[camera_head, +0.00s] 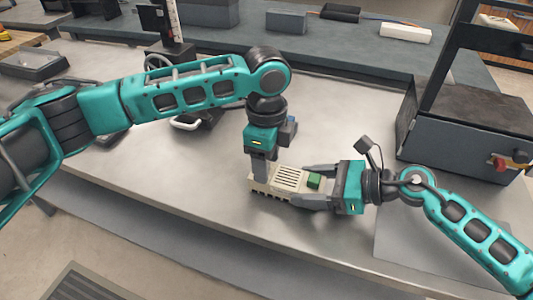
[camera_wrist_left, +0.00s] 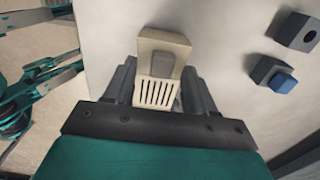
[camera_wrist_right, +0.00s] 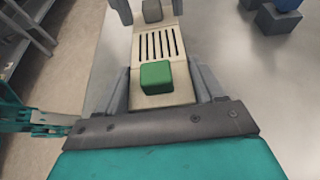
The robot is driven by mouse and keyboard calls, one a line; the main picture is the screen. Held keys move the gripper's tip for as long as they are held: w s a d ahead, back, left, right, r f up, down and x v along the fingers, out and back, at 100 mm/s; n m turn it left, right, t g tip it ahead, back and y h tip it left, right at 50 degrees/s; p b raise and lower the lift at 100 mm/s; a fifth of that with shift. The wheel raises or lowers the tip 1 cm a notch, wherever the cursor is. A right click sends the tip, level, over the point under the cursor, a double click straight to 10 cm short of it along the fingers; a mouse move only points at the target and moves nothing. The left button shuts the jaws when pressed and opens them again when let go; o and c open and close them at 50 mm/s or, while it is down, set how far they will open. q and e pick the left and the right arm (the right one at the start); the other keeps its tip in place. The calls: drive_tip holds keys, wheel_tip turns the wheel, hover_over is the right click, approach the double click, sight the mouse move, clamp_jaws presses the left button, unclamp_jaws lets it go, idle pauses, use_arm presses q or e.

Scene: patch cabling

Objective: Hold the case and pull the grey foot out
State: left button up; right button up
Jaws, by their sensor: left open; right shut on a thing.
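The cream case (camera_head: 287,178) with dark slots lies on the metal table. A green block (camera_head: 314,181) sits at its right end and also shows in the right wrist view (camera_wrist_right: 156,77). The grey foot (camera_wrist_left: 160,66) is at the other end of the case; it shows at the top of the right wrist view (camera_wrist_right: 152,11). My right gripper (camera_wrist_right: 160,85) is shut on the case, one finger on each side by the green block. My left gripper (camera_wrist_left: 160,85) points down at the foot end, open, its fingers on either side. In the head view it hides the foot.
Two small grey blocks, one with a blue part (camera_wrist_left: 284,84), stand beside the case behind the left gripper. A dark grey box (camera_head: 465,130) with a red knob stands at the right. Bare table surrounds the case's front.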

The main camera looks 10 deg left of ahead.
drive_tip(key=shift+s+f, duration=0.15)
drive_tip(key=shift+f, duration=0.2)
